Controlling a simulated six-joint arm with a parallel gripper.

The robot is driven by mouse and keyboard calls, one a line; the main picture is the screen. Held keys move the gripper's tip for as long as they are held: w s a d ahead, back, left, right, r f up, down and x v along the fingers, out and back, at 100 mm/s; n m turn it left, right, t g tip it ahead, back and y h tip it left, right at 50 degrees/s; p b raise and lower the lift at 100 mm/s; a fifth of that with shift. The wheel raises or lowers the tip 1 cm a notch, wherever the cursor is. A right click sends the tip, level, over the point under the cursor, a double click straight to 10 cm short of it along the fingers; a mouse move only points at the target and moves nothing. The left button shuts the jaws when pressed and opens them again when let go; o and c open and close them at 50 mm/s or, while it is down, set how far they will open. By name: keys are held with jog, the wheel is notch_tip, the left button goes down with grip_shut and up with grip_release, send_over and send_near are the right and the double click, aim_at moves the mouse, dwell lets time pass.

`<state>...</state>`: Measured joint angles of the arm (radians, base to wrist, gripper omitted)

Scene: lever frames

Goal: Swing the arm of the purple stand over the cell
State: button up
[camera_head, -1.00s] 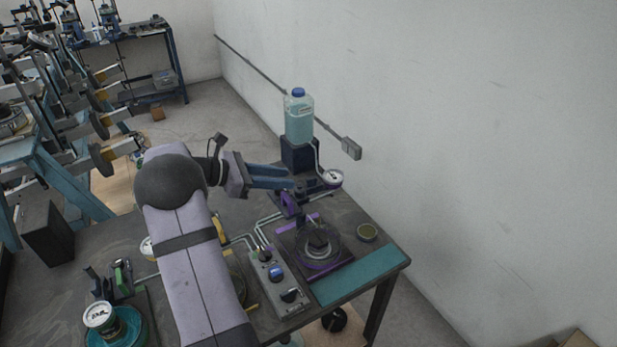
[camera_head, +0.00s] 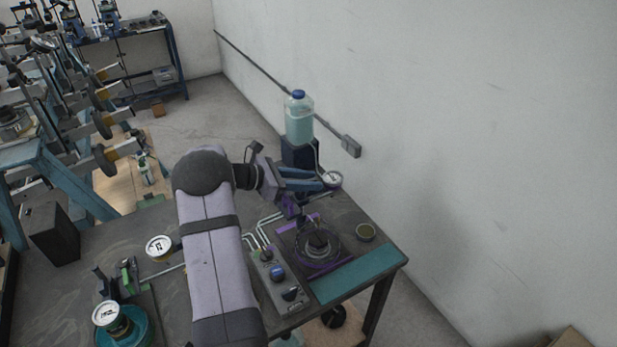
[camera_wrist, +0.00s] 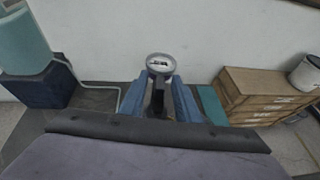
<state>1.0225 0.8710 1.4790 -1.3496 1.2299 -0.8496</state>
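The purple stand (camera_head: 289,207) is on the bench at the back right, with a purple-edged base plate. The cell (camera_head: 318,241), a dark round piece with rings, sits on the plate in front of the post. My gripper (camera_head: 322,183) is near the gauge, above the stand. In the wrist view my blue fingers (camera_wrist: 159,80) are apart, with a dark upright part (camera_wrist: 158,96) between them and visible gaps either side. My fingers partly hide the stand's arm.
A bottle of pale teal liquid (camera_head: 299,119) stands on a dark block behind my gripper, close to the wall. A control box (camera_head: 276,277) with knobs and a small dish (camera_head: 366,232) flank the stand. A teal strip (camera_head: 360,274) lies clear along the bench edge.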

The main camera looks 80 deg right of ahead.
jog(key=shift+d+f, duration=0.1)
grip_shut()
jog(key=shift+m, duration=0.3)
jog(key=shift+s+a+m+g+y+b, duration=0.15)
jog(key=shift+m+g+y+b, duration=0.3)
jog(key=shift+m+y, duration=0.35)
jog(key=shift+s+a+m+g+y+b, duration=0.15)
jog(key=shift+m+g+y+b, duration=0.15)
jog(key=shift+m+g+y, duration=0.45)
jog(key=shift+a+m+y, duration=0.1)
jog(key=shift+m+y, duration=0.25)
jog(key=shift+y, duration=0.5)
jog(key=shift+a+m+y+b, duration=0.2)
jog(key=shift+m+y+b, duration=0.15)
jog(key=shift+m+y, duration=0.5)
